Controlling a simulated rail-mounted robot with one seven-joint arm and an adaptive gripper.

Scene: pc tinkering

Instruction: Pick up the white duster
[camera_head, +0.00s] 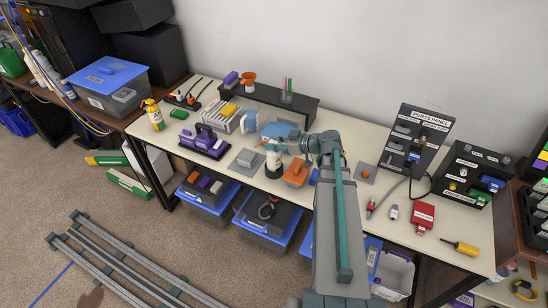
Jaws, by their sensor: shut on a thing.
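The white duster (273,160) is a small white upright can, with a dark part at its bottom. It is on or just above the middle of the cream workbench (340,205); I cannot tell whether it touches the top. My gripper (273,148) comes in from the right at the duster's upper end and is shut on it. The fingers are small here and partly hide the can's top.
A grey pad (245,160) lies left of the duster and an orange block (296,172) to its right. A purple rack (205,143) is further left. A black shelf (260,97) runs behind. The ports panel (418,140) stands on the right.

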